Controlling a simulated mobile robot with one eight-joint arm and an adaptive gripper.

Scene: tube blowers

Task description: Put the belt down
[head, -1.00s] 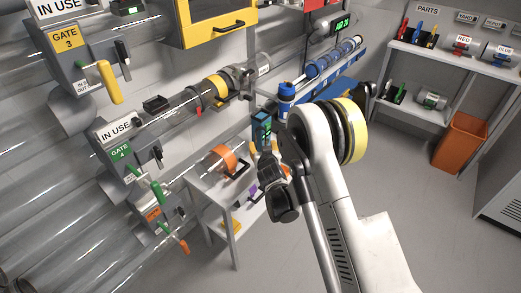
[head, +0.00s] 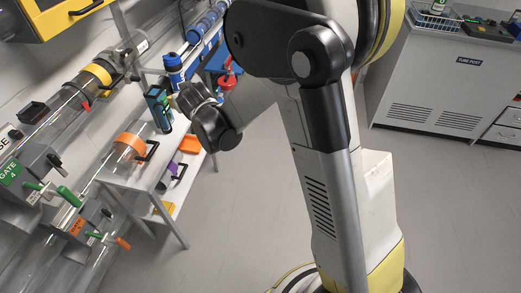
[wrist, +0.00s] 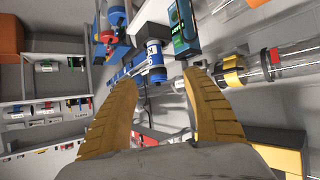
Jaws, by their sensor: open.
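In the wrist view my gripper (wrist: 157,76) is open, with its two tan ridged fingers apart and nothing between them. Beyond the fingertips are a blue cylinder with a dark end (wrist: 152,55) and a teal device with a lit display (wrist: 184,25); I cannot tell the exact gap. In the head view my wrist is beside the same blue-capped cylinder (head: 173,70) and teal device (head: 158,108), and the fingers are not clearly visible. I cannot make out a belt in either view.
A white rack (head: 140,183) holds a clear cylinder with an orange band (head: 131,147) and a purple item (head: 176,171). Clear pipes with gate levers (head: 68,196) line the left wall. A grey cabinet (head: 445,90) stands back right. Open grey floor (head: 240,200) lies between.

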